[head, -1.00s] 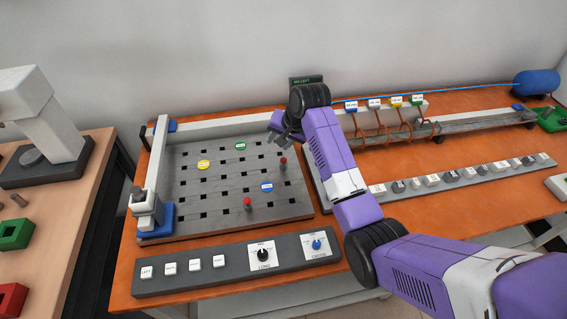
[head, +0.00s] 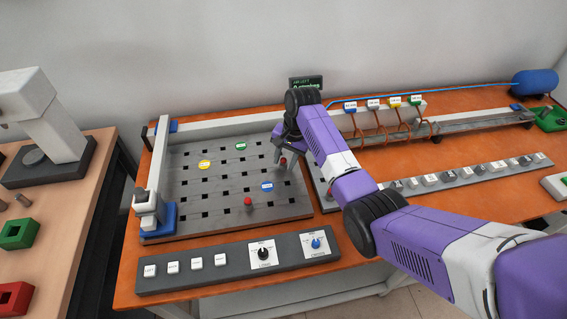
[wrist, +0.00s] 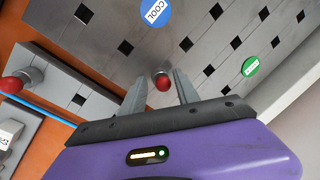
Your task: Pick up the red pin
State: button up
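A red-topped pin (head: 283,161) stands on the slotted grey board (head: 190,218) near its right side. A second red-topped pin (head: 248,202) stands nearer the board's front edge. My gripper (head: 281,157) is low over the board at the right-hand pin. In the wrist view, my gripper's (wrist: 159,88) two fingers are apart, with the red head of this pin (wrist: 162,82) between them near the tips. A gap shows on both sides of the head. The pin's lower part is mostly hidden.
Yellow (head: 204,164), green (head: 240,146) and blue (head: 267,186) labelled discs lie on the board. A red knob (wrist: 12,85) sits on the neighbouring grey strip in the wrist view. A control panel (head: 213,278) with buttons and two dials lies in front.

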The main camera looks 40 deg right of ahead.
jog(key=shift+f, duration=0.25)
grip_shut()
jog(key=shift+w+r, duration=0.1)
jog(key=shift+r, duration=0.05)
